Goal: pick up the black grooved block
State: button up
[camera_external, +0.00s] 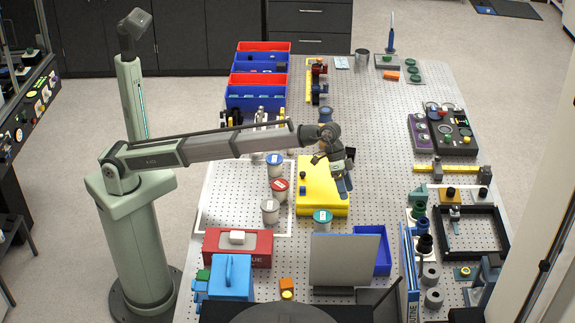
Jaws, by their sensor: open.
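My gripper (342,188) points down over the right part of a yellow box (312,200) in the middle of the perforated table. Its fingers are small in this view, and I cannot see anything held between them. I cannot make out a black grooved block for certain. Small dark shapes show around my wrist above the yellow box, but I cannot tell whether they belong to my gripper or to a separate block. The gripper and wrist hide part of the box top.
Lidded jars (270,210) stand left of the yellow box, and a teal-lidded jar (322,220) stands in front. A grey upright panel (345,262) and blue tray (384,258) are nearer. Red and blue bins (258,80) stand at the back left. Open table lies right of the gripper.

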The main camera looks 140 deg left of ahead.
jog(key=s+a+f+g+y, duration=0.1)
jog(key=s+a+g, duration=0.1)
jog(key=s+a, duration=0.7)
jog(key=s+a+f+g, duration=0.2)
jog(key=s+a, duration=0.2)
jog(key=a, duration=0.9)
jog(key=g, duration=0.2)
send_over(350, 155)
jog(key=s+a, duration=0.1)
jog(key=a, duration=0.1)
notch_tip(350, 155, down, 15)
jog(key=shift+s+a+r, duration=0.15)
jog(key=shift+r, duration=0.05)
jog(key=shift+c, duration=0.2)
jog(key=shift+r, duration=0.1)
jog(key=c, duration=1.2)
